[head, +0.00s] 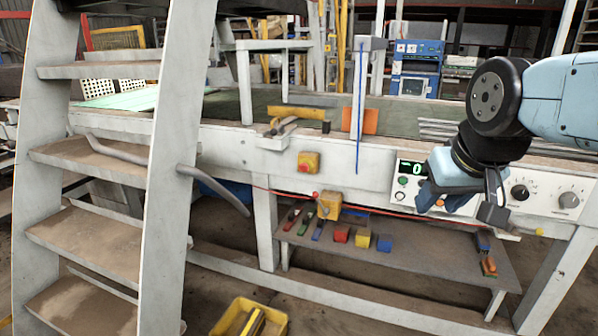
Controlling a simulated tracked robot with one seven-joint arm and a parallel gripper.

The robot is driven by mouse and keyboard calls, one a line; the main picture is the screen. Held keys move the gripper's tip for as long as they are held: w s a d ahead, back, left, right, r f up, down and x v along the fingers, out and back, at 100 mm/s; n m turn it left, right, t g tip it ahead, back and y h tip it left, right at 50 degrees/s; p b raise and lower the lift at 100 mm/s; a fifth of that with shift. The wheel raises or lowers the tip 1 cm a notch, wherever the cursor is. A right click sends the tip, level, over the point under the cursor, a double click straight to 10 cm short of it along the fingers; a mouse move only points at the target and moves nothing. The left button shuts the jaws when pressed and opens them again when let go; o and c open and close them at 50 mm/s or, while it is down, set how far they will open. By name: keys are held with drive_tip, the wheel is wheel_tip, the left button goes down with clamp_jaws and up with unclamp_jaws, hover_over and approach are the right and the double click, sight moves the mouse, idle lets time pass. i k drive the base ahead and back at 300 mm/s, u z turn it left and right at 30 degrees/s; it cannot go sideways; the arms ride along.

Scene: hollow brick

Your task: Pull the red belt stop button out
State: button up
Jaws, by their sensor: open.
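The red belt stop button (304,167) sits on a small yellow box (312,158) on the pale side rail of the conveyor, left of centre in the head view. It is small, and I cannot tell whether it is pressed in. My gripper (443,203) hangs well to the right, in front of the control panel, with its dark blue fingers pointing down. It is open and apart from the button.
A control panel (548,192) with knobs and a green display is partly behind my gripper. A yellow box with a red-tipped lever (328,206) is below the button. A low shelf (400,250) holds coloured blocks. A stepladder (165,170) stands left, its handrail reaching toward the rail.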

sight(304, 167)
drive_tip(key=u, duration=0.05)
drive_tip(key=i, duration=0.9)
drive_tip(key=z, duration=0.1)
